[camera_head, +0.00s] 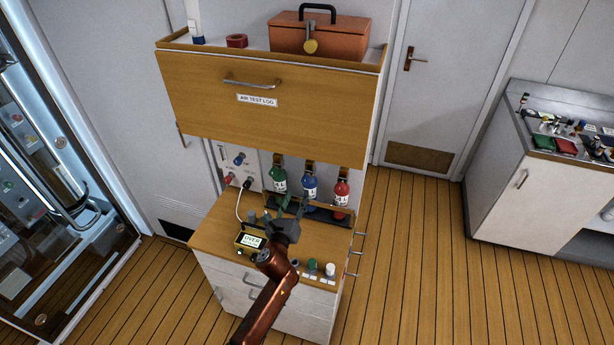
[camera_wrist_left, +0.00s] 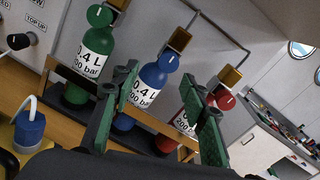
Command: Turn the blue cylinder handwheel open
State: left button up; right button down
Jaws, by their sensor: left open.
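The blue cylinder (camera_head: 310,189) stands upright in a rack between a green and a red cylinder. Its label (camera_wrist_left: 143,92) reads 0.4 L. The blue handwheel (camera_wrist_left: 168,62) is the round blue knob on its top. My left gripper (camera_head: 292,205) is open and empty, in front of the cylinders above the counter. In the left wrist view, its two green-padded fingers (camera_wrist_left: 163,78) appear on either side of the blue cylinder, with the handwheel between and beyond the tips. No contact with it shows. My right gripper is in neither view.
The green cylinder (camera_head: 278,180) and red cylinder (camera_head: 341,193) stand close on both sides. A yellow meter (camera_head: 252,241) sits on the counter (camera_head: 215,232). Small knobs (camera_head: 312,265) line its front edge. A wooden cabinet (camera_head: 270,100) overhangs the cylinders.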

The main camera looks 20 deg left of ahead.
aim_at(305, 182)
pick_arm(q)
jog(key=shift+m+h, duration=0.3)
jog(key=shift+m, duration=0.2)
jog(key=w, duration=0.5)
jog(key=w+d+b, duration=0.1)
jog(key=w, duration=0.1)
jog(key=shift+w+r, duration=0.35)
jog(key=shift+w, duration=0.45)
jog(key=shift+c, duration=0.2)
grip_shut()
